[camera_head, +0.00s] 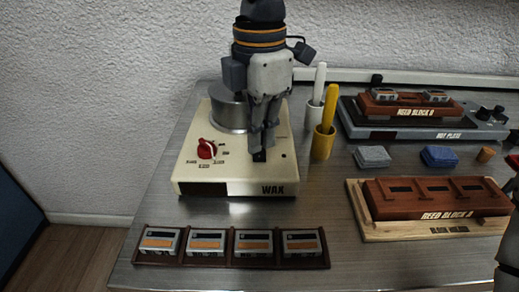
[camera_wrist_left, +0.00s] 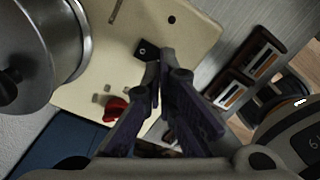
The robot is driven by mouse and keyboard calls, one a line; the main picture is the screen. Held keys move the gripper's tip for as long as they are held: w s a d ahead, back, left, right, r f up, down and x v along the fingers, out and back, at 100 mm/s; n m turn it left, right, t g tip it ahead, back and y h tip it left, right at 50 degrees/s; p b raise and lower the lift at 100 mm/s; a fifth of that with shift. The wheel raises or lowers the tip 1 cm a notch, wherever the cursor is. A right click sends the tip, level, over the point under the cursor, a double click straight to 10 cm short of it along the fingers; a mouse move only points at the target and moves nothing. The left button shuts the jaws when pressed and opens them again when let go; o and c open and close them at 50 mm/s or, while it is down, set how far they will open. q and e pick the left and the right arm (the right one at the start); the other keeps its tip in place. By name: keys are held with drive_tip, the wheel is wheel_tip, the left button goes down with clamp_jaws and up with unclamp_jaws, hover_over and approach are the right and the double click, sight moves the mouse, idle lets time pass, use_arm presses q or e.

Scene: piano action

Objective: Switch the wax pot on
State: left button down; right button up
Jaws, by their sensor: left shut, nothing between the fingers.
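The wax pot is a cream box (camera_head: 235,182) marked WAX with a round grey metal pot (camera_head: 229,113) at its back. A red knob (camera_head: 207,149) sits on its top left and shows in the left wrist view (camera_wrist_left: 115,110). A small black rocker switch (camera_wrist_left: 147,49) is on the top; in the head view my fingers partly hide it. My left gripper (camera_head: 262,150) points down over the switch, shut and empty. Its fingertips (camera_wrist_left: 163,62) are right beside the switch; I cannot tell if they touch it. My right gripper is not in view.
A rack of several small blocks (camera_head: 231,262) lies in front. A hot plate (camera_head: 386,133) and a wooden holder (camera_head: 371,229) carry red blocks on the right.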

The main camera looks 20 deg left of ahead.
sight(260, 156)
use_arm(q)
drive_tip(key=shift+f, duration=1.15)
idle(0.6)
drive_tip(key=shift+r, duration=3.55)
